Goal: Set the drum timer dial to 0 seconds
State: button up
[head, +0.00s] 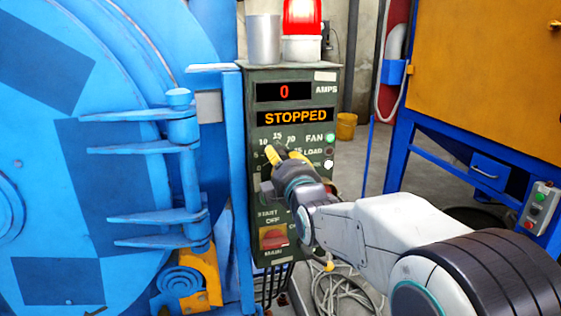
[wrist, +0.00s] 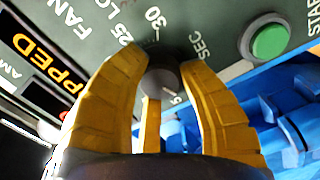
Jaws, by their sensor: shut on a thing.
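The timer dial is a dark round knob (wrist: 160,78) on the green control panel (wrist: 215,72). In the wrist view the yellow fingers of my gripper (wrist: 162,62) stand on either side of the knob and are shut on it. Scale marks 25, 30, SEC and a 5 show around it. In the head view my gripper (head: 280,154) is at the panel's middle and covers the knob; scale numbers 10, 15 and 20 show above it.
The panel's displays read 0 AMPS (head: 284,92) and STOPPED (head: 294,117). FAN and LOAD lamps (head: 330,139) are right of the dial. A red main switch (head: 273,238) is below. The blue drum door (head: 70,190) stands close on the left. A green button (wrist: 270,43) is near the dial.

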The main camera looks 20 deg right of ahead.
jog(key=shift+f+n, duration=0.1)
jog(key=shift+n, duration=0.8)
jog(key=o, duration=1.2)
jog(key=shift+d, duration=0.1)
jog(key=s, duration=1.2)
